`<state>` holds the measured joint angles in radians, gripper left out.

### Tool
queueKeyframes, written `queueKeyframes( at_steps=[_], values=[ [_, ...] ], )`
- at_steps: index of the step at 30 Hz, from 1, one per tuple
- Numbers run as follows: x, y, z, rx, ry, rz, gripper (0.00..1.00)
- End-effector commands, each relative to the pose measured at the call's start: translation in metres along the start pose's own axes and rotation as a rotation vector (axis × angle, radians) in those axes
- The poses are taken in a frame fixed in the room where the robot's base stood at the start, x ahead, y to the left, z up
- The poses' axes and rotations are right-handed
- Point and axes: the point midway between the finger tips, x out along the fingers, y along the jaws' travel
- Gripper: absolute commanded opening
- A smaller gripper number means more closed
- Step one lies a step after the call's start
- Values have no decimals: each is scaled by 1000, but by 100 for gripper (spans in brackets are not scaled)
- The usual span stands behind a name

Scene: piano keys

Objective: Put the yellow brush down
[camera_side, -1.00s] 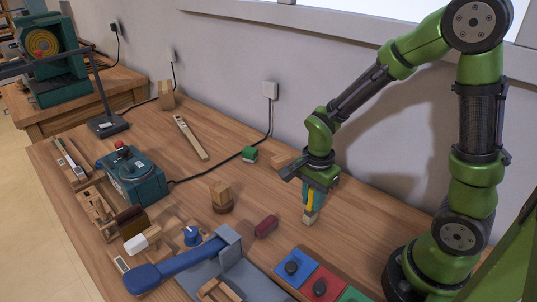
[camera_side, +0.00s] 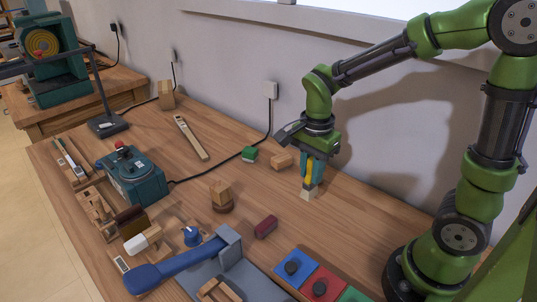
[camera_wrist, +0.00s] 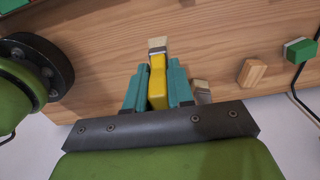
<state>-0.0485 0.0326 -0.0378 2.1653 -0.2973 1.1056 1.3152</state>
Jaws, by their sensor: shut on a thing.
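The yellow brush (camera_side: 309,174) is held upright in my gripper (camera_side: 314,170), with its pale bristle end pointing down close to the table. The side view does not show clearly whether the bristles touch the wood. In the wrist view the yellow brush (camera_wrist: 157,80) sits between the two teal fingers of my gripper (camera_wrist: 157,88), which are shut on its handle. A pale block-like piece (camera_wrist: 201,91) shows beside the right finger in that view.
A wooden block (camera_side: 281,161) and a green block (camera_side: 249,154) lie to the left of my gripper. A dark red block (camera_side: 266,227) and a panel with blue, red and green squares (camera_side: 320,284) are nearer the front. Bare table (camera_side: 365,215) lies to the right.

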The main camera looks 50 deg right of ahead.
Motion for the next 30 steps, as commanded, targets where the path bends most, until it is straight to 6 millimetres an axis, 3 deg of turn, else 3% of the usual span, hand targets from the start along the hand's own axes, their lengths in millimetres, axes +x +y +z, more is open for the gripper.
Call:
queueKeyframes(
  at_steps=[8,16,30],
  values=[
    [31,-52,1,-21,2,2,0],
    [33,-92,0,-34,1,0,0],
    [44,-201,4,-35,0,-1,0]
  ],
)
